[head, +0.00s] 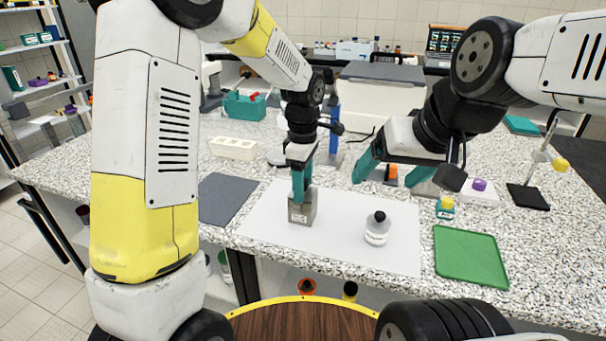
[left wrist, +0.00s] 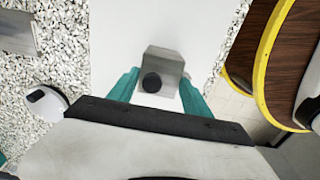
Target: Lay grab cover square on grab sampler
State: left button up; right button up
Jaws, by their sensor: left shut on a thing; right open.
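A grey metal box, apparently the grab sampler (head: 303,213), stands upright on a white mat. In the left wrist view, a grey metal piece with a round black knob, apparently the grab cover (left wrist: 168,60), lies between my left fingers. My left gripper (head: 300,190) points down at the top of the box and is shut on this piece. Whether cover and box touch, or are square to each other, I cannot tell; the fingers hide the seam. My right gripper (head: 384,182) is open and empty, above the back right of the mat.
A green tray (head: 469,257) and a small yellow-capped bottle (head: 445,207) are further right. A dark grey mat (head: 226,198) lies left. The front of the white mat is clear.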

pick_arm(q)
jog(key=shift+f, duration=0.2)
jog(key=o, duration=1.4)
jog(key=shift+s+f, duration=0.1)
jog(key=shift+o, duration=0.2)
jog(key=shift+r, duration=3.65)
